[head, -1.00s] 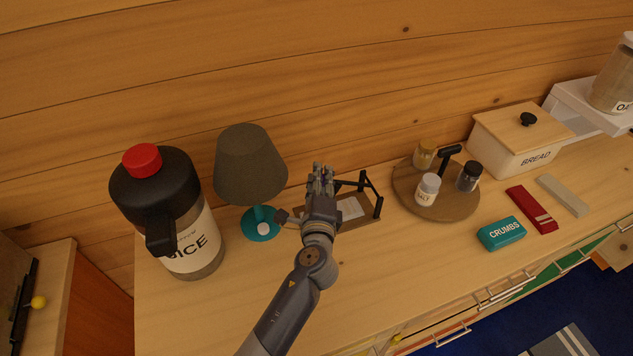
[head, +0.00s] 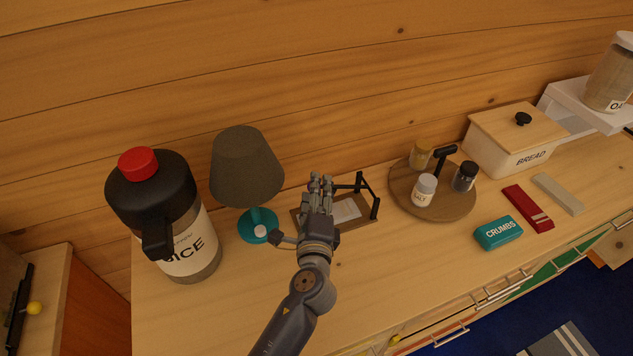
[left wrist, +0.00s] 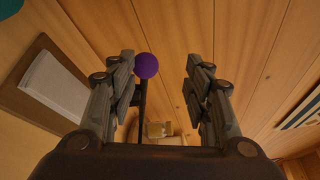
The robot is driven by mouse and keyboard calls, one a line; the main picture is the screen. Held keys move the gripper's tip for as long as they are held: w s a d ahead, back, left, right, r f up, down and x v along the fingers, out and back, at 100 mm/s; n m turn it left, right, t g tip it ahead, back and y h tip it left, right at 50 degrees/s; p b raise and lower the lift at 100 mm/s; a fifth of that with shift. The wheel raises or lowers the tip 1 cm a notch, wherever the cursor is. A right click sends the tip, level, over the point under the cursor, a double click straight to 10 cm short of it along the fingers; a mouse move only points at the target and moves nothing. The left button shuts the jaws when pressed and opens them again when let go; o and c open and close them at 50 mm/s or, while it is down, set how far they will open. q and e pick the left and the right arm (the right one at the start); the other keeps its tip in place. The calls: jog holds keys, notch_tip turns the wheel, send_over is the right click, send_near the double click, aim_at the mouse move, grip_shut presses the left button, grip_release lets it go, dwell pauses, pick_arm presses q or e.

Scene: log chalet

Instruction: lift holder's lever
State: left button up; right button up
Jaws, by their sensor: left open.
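The holder (head: 351,208) is a low wooden board with a white stack (head: 345,211) on it and a black frame (head: 367,190) at its right end. In the left wrist view the board (left wrist: 22,82) and white stack (left wrist: 56,87) are tilted at the left. The lever there is a thin black rod (left wrist: 142,106) topped by a purple ball (left wrist: 146,65). My left gripper (head: 320,180) is over the holder's left part and hides some of it. In the left wrist view its open fingers (left wrist: 162,85) frame the lever, which appears nearer the left finger; contact is not visible.
A teal lamp (head: 247,170) stands just left of the gripper, with a juice jug (head: 190,245) farther left. A round tray (head: 452,206) with shakers is to the right, then the bread box (head: 507,156).

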pick_arm(q)
jog(key=s, duration=0.7)
jog(key=shift+s+r, duration=0.4)
